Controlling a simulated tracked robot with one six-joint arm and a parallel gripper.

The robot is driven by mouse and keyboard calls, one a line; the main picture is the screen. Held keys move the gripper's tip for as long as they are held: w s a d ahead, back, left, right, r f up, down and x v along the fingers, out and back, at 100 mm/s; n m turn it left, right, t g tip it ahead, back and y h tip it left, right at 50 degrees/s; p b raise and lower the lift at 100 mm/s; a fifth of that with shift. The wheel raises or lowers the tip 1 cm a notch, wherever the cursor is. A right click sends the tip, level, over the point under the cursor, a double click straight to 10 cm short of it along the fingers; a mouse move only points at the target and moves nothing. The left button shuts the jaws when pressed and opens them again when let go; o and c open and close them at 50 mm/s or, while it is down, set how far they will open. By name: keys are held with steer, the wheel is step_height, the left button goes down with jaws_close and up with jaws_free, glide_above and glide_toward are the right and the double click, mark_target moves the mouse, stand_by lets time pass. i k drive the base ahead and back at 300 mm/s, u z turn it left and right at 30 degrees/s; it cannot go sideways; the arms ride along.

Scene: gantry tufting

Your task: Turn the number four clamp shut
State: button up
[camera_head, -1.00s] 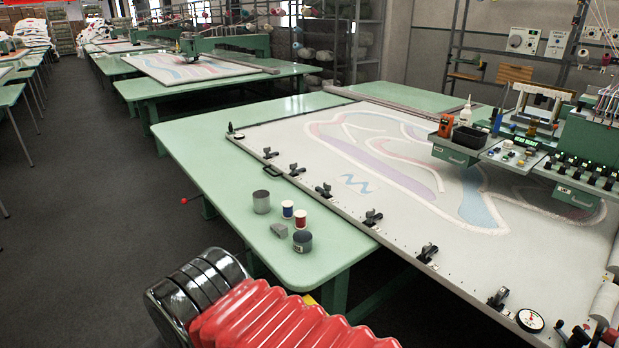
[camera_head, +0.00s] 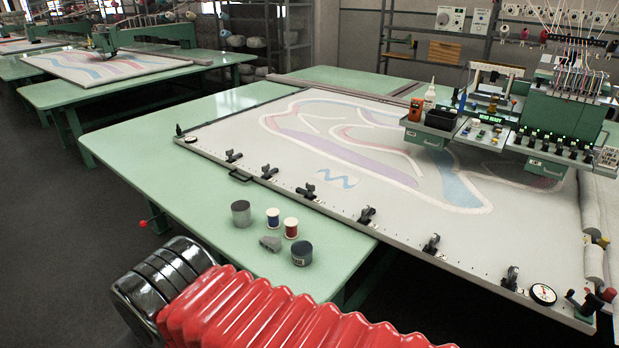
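A row of several small black clamps runs along the near edge of the large pale tufting frame (camera_head: 330,205). From the left, the first clamp (camera_head: 233,157), second clamp (camera_head: 269,172) and third clamp (camera_head: 307,191) sit toward the far corner. The fourth from the left (camera_head: 366,215) is near the middle of that edge, with another clamp (camera_head: 432,244) and another (camera_head: 511,278) to its right. I cannot read any numbers on them or tell which are shut. My red ribbed arm sleeve crosses the bottom of the picture; my gripper is not in view.
On the green table (camera_head: 200,190) before the frame stand a grey tin (camera_head: 241,213), blue spool (camera_head: 273,218), red spool (camera_head: 291,228), dark jar (camera_head: 302,254) and grey lump (camera_head: 270,243). A round gauge (camera_head: 543,294) sits at the frame's right corner. The tufting head (camera_head: 560,125) overhangs the back right.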

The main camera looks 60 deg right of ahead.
mark_target(311, 188)
steer(key=z, duration=0.35)
steer(key=i, duration=0.6)
steer(key=z, duration=0.85)
steer(key=i, duration=0.6)
steer(key=z, duration=0.4)
